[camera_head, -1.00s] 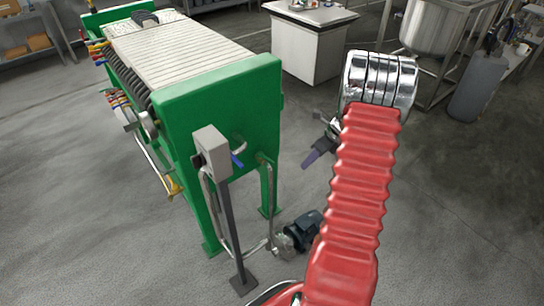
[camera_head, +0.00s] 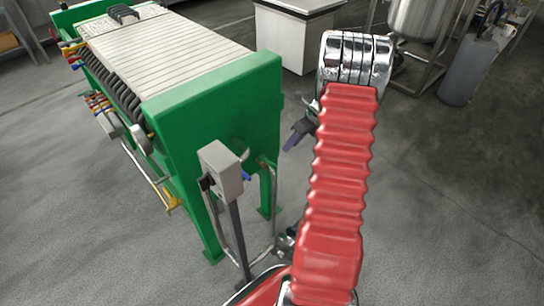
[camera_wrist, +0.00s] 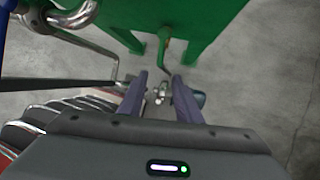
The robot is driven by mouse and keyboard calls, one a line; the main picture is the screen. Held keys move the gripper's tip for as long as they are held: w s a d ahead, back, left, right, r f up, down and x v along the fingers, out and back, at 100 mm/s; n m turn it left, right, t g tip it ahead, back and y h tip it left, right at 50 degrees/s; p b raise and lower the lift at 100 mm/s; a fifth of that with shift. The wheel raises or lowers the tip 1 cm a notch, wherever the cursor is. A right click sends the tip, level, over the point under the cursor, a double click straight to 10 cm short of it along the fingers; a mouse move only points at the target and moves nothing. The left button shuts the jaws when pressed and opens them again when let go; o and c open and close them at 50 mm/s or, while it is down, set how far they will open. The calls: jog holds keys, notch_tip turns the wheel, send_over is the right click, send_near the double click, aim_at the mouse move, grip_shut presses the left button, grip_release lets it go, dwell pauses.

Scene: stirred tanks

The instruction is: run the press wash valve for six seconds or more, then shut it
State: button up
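The press (camera_head: 215,115) is a green frame with pale plates, at left in the head view. A small blue handle (camera_head: 247,177) shows beside the grey box (camera_head: 221,171) at its near end; I take it for the wash valve lever, but its setting is not clear. In the wrist view a blue piece (camera_wrist: 3,14) shows at the upper left edge, beside a chrome pipe (camera_wrist: 72,18). My gripper (camera_head: 292,138) is to the right of the press end, apart from the handle. In the wrist view my gripper (camera_wrist: 160,78) has its fingers apart with nothing between them.
The grey box stands on a post in front of the press. A pump (camera_head: 286,240) is on the floor, partly hidden by my arm. A white cabinet (camera_head: 288,38) and a steel tank (camera_head: 425,18) stand behind. The floor at right is clear.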

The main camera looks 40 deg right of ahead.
jog(key=shift+w, duration=0.35)
jog(key=shift+f, duration=0.1)
send_near(270, 163)
jog(key=x, duration=0.4)
jog(key=s+x, duration=0.1)
jog(key=x, duration=0.2)
jog(key=shift+d+f, duration=0.3)
jog(key=shift+c, duration=0.7)
grip_shut()
